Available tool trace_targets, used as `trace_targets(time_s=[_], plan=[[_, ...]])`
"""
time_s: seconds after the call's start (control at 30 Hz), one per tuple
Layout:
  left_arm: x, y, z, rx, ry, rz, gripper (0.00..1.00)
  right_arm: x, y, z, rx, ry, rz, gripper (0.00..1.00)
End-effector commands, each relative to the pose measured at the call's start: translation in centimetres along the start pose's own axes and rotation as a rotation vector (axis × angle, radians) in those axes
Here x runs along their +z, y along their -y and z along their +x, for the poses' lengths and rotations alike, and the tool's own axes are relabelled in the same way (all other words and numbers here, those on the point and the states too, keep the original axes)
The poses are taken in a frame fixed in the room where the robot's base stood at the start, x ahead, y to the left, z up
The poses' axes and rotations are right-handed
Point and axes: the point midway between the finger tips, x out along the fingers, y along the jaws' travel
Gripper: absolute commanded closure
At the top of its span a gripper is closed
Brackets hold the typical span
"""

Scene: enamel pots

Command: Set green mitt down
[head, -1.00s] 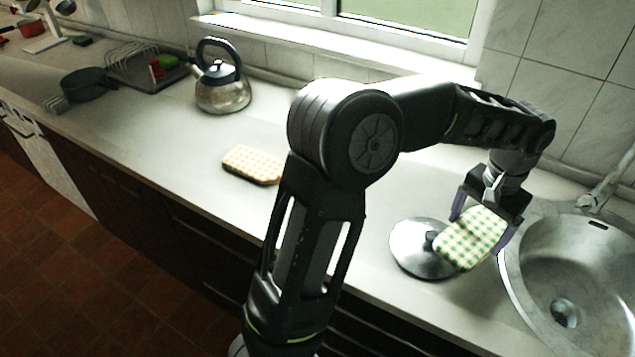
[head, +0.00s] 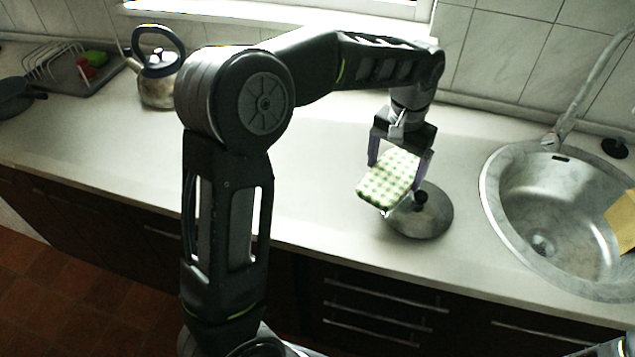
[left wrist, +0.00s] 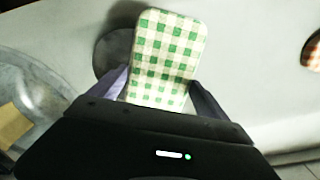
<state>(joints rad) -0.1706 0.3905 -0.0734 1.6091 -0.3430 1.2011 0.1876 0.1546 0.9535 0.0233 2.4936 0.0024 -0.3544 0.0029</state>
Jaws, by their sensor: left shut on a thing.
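The green-and-white checked mitt (head: 388,180) is held in my left gripper (head: 400,172), above the counter and over the left side of a round metal lid. It looks tilted in the head view. In the left wrist view the mitt (left wrist: 163,60) sticks out from between the two fingers (left wrist: 158,92), which are shut on it. Whether its lower edge touches the lid cannot be told. My right gripper is not in view.
The metal lid (head: 432,215) with a dark knob lies on the counter (head: 310,190). The sink (head: 550,200) is to its right, with a yellow cloth (head: 622,222). A kettle (head: 158,80) stands at the back left. An orange checked mitt (left wrist: 313,50) shows in the left wrist view.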

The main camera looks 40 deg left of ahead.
Motion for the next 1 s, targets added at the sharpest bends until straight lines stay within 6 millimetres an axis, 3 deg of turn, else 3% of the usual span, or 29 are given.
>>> trace_targets(time_s=[0.17, 0.6, 0.77, 1.0], plan=[[0.3, 3.1, 0.1, 0.003, -0.003, 0.183, 0.54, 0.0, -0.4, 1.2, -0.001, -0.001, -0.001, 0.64], [3.8, 14.4, -1.1, 0.001, -0.003, 0.991, 0.54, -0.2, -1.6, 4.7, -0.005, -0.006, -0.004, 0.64], [4.7, 16.2, -1.6, -0.001, -0.001, 1.148, 0.54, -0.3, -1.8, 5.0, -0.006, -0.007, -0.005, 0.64], [4.9, 16.6, -1.8, -0.001, 0.0, 1.188, 0.54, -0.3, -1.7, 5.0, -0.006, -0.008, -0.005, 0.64]])
